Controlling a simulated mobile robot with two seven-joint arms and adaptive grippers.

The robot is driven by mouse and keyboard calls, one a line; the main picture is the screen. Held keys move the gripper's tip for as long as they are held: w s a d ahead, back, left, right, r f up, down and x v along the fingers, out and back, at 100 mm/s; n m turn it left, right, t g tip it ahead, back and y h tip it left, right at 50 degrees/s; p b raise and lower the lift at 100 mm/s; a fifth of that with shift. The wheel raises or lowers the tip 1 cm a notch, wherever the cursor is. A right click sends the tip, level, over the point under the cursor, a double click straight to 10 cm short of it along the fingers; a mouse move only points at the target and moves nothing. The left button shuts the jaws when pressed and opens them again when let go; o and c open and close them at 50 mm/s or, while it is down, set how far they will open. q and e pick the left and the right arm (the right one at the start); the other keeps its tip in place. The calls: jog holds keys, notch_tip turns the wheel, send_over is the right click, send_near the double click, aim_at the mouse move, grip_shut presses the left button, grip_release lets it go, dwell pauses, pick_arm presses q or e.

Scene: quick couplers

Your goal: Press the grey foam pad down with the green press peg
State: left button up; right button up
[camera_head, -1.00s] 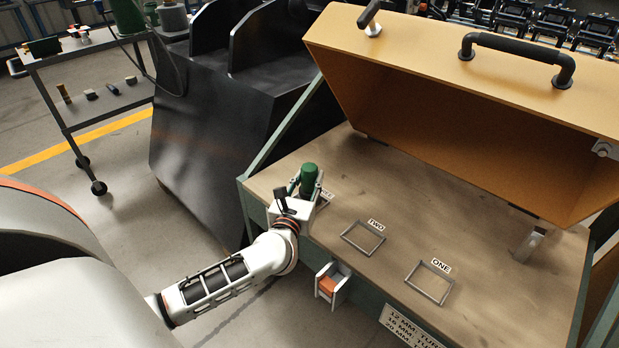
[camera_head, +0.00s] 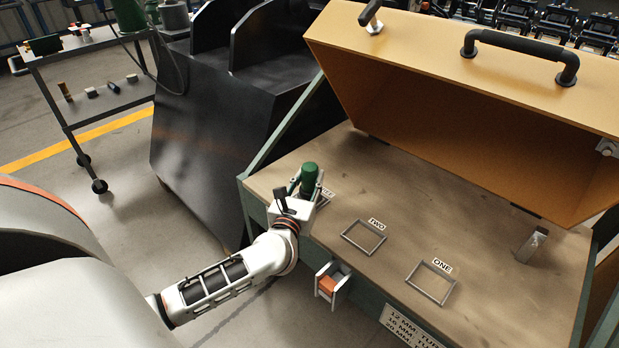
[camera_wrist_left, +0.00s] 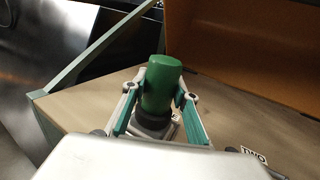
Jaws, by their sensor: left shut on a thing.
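The green press peg (camera_head: 309,178) stands upright over the left part of the wooden bench top, at the labelled frame beside frame TWO. My left gripper (camera_head: 300,190) is shut on it, and in the left wrist view the fingers (camera_wrist_left: 156,112) clasp the green peg (camera_wrist_left: 162,82) from both sides. A dark collar and a pale metallic part show below the green body. I cannot tell whether the peg's lower end touches anything. The grey foam pad cannot be made out; the peg and gripper cover that spot. My right gripper is not in view.
Frames TWO (camera_head: 363,238) and ONE (camera_head: 430,283) lie empty on the bench top (camera_head: 400,215). A raised orange cover (camera_head: 440,100) with a black handle overhangs the back. A small bin (camera_head: 331,284) with an orange part hangs at the front edge. A metal block (camera_head: 531,245) stands at right.

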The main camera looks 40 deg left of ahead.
pick_arm(q)
jog(key=shift+s+f, duration=0.15)
jog(key=shift+f, duration=0.45)
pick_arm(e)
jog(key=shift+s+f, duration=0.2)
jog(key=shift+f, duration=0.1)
pick_arm(q)
jog(key=shift+r, duration=0.1)
jog(key=shift+r+p, duration=0.65)
jog(key=shift+r, duration=0.45)
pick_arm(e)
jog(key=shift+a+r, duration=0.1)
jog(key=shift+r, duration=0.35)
